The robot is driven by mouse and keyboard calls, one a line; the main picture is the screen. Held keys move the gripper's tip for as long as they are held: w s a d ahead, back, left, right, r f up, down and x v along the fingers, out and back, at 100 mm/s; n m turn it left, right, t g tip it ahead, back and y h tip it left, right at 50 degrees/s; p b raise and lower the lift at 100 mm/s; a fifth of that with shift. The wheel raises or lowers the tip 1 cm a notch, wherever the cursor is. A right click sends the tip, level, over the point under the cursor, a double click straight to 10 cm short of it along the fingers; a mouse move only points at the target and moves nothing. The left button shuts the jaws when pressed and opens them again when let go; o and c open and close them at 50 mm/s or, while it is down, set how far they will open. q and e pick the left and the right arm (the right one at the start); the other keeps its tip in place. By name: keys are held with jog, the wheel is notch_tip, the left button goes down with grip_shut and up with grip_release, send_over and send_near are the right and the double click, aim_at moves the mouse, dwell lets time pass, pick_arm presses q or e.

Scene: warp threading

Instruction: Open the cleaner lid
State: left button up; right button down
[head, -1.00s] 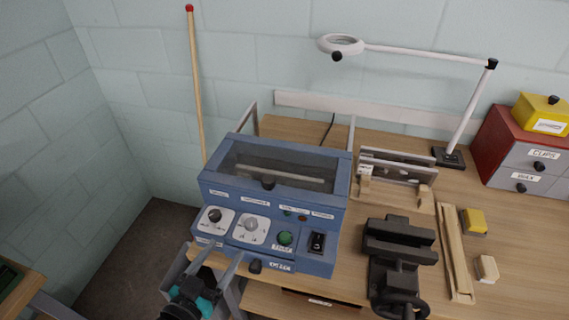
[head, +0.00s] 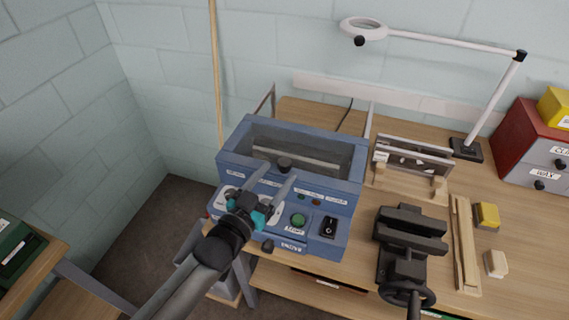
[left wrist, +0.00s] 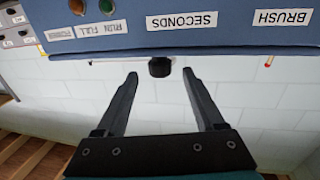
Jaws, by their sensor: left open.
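The blue cleaner (head: 335,250) stands at the left end of the workbench. Its lid (head: 325,140) has a blue frame and a clear window, and it looks shut. A black lid knob (head: 285,165) sits at the lid's front edge; it also shows in the left wrist view (left wrist: 160,67). My left gripper (head: 279,174) is open and empty in front of the lid, over the control panel. In the left wrist view its fingertips (left wrist: 160,75) lie on either side of the knob in the picture; I cannot tell whether they reach it. My right gripper is not in view.
Dials, a green button (head: 298,220) and a black switch (head: 329,227) are on the panel below the gripper. A dark vise (head: 408,240) stands to the right. A magnifier lamp (head: 364,29) stands at the back. The wall is behind the cleaner.

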aim_at(281, 169)
pick_arm(q)
jog(key=shift+x, duration=2.25)
jog(key=shift+c, duration=0.3)
grip_shut()
